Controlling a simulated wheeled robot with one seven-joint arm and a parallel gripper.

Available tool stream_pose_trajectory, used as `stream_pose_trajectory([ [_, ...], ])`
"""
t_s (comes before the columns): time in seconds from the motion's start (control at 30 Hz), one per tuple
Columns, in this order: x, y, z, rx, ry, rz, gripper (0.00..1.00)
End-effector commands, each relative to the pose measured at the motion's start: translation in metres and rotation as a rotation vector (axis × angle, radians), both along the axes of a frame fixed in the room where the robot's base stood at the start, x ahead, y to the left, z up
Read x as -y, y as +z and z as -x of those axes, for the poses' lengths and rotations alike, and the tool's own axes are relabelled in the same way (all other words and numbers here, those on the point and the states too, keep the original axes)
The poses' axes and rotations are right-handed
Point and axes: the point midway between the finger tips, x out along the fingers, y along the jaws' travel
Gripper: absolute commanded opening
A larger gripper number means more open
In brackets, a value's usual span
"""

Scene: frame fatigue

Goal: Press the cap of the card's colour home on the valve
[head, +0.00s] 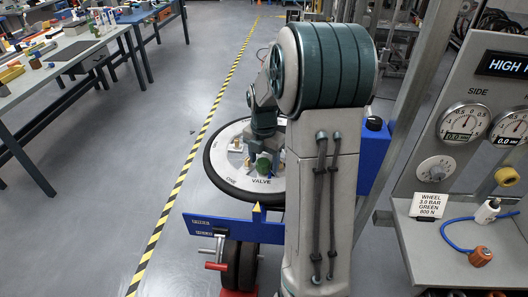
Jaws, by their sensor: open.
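The card (430,205) on the right bench reads WHEEL, 3.0 BAR, GREEN, 800 N. A pale round table (222,176) with a black rim and the word VALVE on it stands in the middle. A green object (263,163), perhaps the green cap, shows on this table just at my gripper. My gripper (261,150) points down over the table and is open. I cannot tell whether its fingers are around the green object or only above it. Small tan pieces (236,144) lie left of my gripper. The valve itself is not clear, and my arm hides the table's right part.
A blue beam (215,225) with a wheel (238,262) stands in front of the table. The right bench (455,255) holds gauges, a blue hose and an orange fitting (480,256). Cluttered workbenches (60,45) stand at left. The floor between is clear, with a striped line.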

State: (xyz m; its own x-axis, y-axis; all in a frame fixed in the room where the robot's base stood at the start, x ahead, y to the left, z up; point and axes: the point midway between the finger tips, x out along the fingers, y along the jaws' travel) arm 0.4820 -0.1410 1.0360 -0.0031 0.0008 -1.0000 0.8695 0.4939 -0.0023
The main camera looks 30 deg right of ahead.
Motion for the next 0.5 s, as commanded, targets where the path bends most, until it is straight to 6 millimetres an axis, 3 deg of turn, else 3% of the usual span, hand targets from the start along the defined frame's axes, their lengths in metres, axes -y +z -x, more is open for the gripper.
stream_pose_trajectory([
  [0.17,0.0,0.023,-0.002,0.01,0.0,0.003,0.62],
  [0.5,0.001,0.1,-0.001,0.008,0.0,0.002,0.62],
])
